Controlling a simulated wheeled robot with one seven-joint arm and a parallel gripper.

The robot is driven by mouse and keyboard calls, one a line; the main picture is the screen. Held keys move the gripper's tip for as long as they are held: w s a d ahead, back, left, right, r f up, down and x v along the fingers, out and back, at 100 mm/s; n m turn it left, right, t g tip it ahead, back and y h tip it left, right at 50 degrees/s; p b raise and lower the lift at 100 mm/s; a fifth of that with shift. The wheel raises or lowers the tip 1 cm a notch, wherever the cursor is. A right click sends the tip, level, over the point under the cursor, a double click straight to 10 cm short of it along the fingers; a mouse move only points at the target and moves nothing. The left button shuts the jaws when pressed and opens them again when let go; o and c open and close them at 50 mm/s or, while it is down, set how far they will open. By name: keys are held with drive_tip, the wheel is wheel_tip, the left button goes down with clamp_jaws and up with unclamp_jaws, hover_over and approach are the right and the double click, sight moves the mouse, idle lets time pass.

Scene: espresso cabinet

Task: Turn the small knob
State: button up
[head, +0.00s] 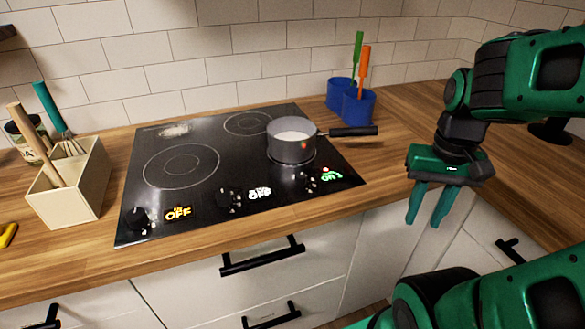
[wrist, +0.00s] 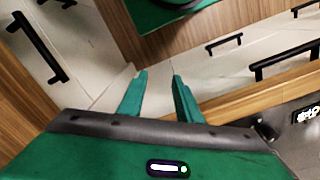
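The black cooktop (head: 205,202) has three knobs along its front edge. The left knob (head: 137,218) has an orange OFF label beside it. The middle knob (head: 226,197) has a white OFF label. The right knob (head: 303,183) has a green ON label. I cannot tell by size which is the small one. My gripper (head: 424,222) is open and empty, pointing down in front of the counter edge, right of the cooktop and apart from every knob.
A grey pot (head: 291,150) sits on the right of the cooktop, its handle pointing right. Blue holders (head: 357,108) stand behind. A utensil box (head: 75,195) is at left. Drawer handles (head: 262,257) stick out below. The counter (head: 385,170) right of the cooktop is clear.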

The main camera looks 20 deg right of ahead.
drive_tip(key=shift+o, duration=1.1)
approach(301, 175)
drive_tip(key=shift+n, duration=0.3)
wheel_tip(301, 175, down, 9)
drive_tip(key=shift+s+r, duration=0.1)
drive_tip(key=shift+r, duration=0.1)
